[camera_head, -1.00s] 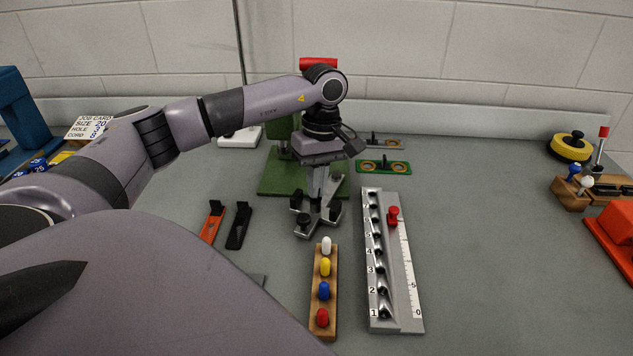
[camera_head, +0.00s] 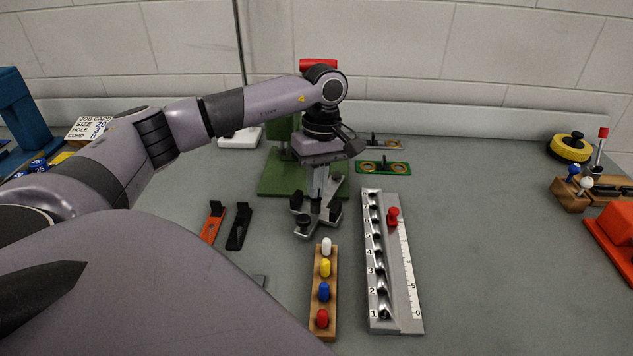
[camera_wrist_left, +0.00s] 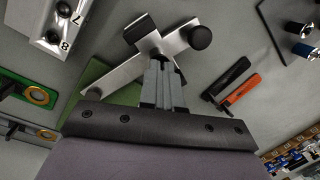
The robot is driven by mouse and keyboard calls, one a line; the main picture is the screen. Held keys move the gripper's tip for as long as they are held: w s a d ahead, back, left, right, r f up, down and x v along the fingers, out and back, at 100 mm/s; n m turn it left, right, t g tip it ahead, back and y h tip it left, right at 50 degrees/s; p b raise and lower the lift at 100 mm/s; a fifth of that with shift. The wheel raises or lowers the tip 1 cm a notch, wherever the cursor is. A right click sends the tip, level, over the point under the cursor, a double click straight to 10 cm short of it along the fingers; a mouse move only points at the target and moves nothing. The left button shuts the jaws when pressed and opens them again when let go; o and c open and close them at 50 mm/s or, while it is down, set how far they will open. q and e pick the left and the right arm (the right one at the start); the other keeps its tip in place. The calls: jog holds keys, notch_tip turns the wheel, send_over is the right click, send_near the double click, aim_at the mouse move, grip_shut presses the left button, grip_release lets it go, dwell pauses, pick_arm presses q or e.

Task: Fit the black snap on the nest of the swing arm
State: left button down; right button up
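The black snap (camera_head: 239,228) lies flat on the bench beside an orange one (camera_head: 212,222); in the wrist view the black snap (camera_wrist_left: 229,79) is right of my fingers. The swing arm (camera_wrist_left: 172,42) is a grey metal cross-shaped piece with black ends and a black knob; in the head view the swing arm (camera_head: 304,230) stands before a green base. My left gripper (camera_head: 316,198) points down at its middle. In the wrist view the left fingertips (camera_wrist_left: 159,62) are close together over it; whether they grip anything is unclear. Its nest is not clearly visible. My right gripper is not in view.
A wooden rack (camera_head: 316,273) with coloured pegs and a grey numbered rail (camera_head: 389,322) stand in front and to the right. A green plate with rings (camera_head: 383,168) lies behind the rail. The bench right of the rail is largely clear.

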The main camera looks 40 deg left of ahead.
pick_arm(q)
jog(key=shift+f+b, duration=0.3)
jog(key=shift+f, duration=0.15)
jog(key=shift+r+p, duration=0.35)
jog(key=shift+r, duration=0.1)
jog(key=c, duration=1.3)
grip_release()
jog(key=shift+o, duration=0.2)
jog(key=shift+r, duration=0.1)
notch_tip(320, 180, up, 7)
jog(key=w, duration=0.1)
jog(key=shift+a+b, duration=0.15)
jog(key=shift+b, duration=0.2)
